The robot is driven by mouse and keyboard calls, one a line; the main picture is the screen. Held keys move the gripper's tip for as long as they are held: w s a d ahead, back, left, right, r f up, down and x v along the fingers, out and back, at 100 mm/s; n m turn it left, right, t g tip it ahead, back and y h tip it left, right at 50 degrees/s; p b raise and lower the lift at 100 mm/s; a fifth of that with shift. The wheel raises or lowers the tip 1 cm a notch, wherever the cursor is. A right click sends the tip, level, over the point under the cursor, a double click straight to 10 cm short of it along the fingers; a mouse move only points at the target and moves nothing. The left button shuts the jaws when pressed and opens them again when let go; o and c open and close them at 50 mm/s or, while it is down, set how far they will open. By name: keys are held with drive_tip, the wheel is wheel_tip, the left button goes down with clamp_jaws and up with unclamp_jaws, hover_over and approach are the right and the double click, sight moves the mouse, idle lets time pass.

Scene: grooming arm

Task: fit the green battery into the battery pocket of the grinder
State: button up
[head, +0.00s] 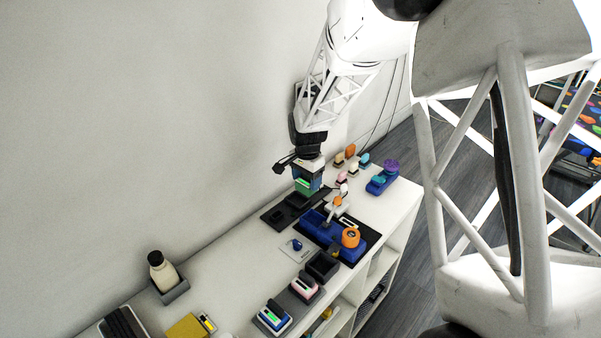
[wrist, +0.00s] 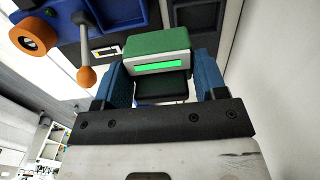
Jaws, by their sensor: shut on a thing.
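My gripper (head: 308,181) is shut on the green battery (head: 304,187), above the shelf top towards its far end. In the wrist view the battery (wrist: 157,62) sits between the two blue fingers, with a bright green strip on its face. The blue grinder (head: 322,232), with an orange wheel (head: 350,237), lies on a black mat just in front of the gripper. In the wrist view the grinder's blue body (wrist: 70,28) shows at upper left, apart from the battery. I cannot make out the battery pocket clearly.
A dark tray (head: 279,216) lies left of the grinder. A black empty holder (head: 323,266), a pink-topped battery (head: 304,285) and a blue-white battery (head: 273,317) stand nearer. A bottle (head: 162,269) stands by the wall. Small coloured knobs (head: 351,151) and a blue holder (head: 381,184) are behind.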

drive_tip(key=s, duration=0.1)
drive_tip(key=s+d, duration=0.1)
drive_tip(key=s, duration=0.1)
drive_tip(key=s+d, duration=0.1)
drive_tip(key=s, duration=0.1)
drive_tip(key=shift+s+d+r, duration=0.15)
drive_tip(key=shift+s, duration=0.1)
idle(0.3)
drive_tip(key=shift+f, duration=2.85)
drive_tip(key=shift+f, duration=1.5)
idle(0.3)
drive_tip(key=o, duration=1)
drive_tip(key=shift+c, duration=0.3)
